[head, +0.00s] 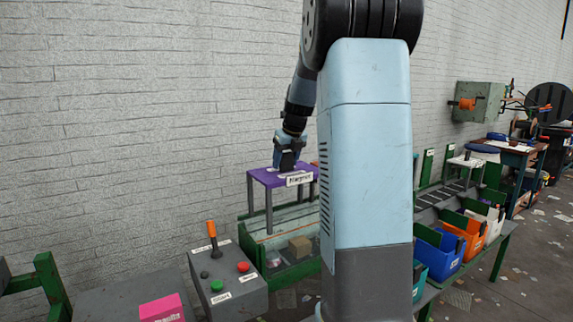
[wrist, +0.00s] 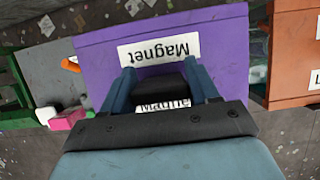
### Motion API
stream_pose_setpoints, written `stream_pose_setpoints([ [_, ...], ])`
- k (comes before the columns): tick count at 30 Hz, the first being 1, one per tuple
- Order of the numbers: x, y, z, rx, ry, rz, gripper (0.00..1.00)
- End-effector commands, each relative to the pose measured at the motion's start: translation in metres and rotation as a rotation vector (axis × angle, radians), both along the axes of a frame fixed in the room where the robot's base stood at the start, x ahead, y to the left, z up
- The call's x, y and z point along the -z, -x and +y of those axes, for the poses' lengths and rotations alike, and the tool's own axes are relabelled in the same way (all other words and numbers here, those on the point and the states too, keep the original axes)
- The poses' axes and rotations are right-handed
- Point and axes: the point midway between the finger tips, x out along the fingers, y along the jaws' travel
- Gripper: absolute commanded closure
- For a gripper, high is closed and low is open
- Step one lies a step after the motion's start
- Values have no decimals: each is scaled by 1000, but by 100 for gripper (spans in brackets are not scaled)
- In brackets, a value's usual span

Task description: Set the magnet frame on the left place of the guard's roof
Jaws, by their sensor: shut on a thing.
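The magnet frame (head: 266,177) has a purple top, grey legs and a white "Magnet" label. In the head view it is above the near part of the belt, its top about level. I cannot tell whether its feet touch anything. My gripper (head: 287,162) is over its top. In the wrist view my gripper (wrist: 163,78) has both blue fingers around a dark block on the purple top (wrist: 100,60), shut on it. The guard's roof is not clearly seen in the head view, where my column hides the middle. An orange surface (wrist: 297,50) beside the frame in the wrist view may be it.
The control box (head: 236,285) with an orange-tipped lever and red and green buttons stands front left. A pink box (head: 162,308) is beside it. Several coloured bins, one blue (head: 437,254) and one orange (head: 470,237), line the right. A brick wall runs behind.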

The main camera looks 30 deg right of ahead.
Motion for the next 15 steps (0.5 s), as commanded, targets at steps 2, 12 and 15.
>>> stream_pose_setpoints([
  [2, 9, 0, 0, 0, 1, -1, 100],
  [12, 13, 0, 1, -1, 0, -2, 100],
  [15, 14, 0, 1, -1, 0, 0, 33],
])
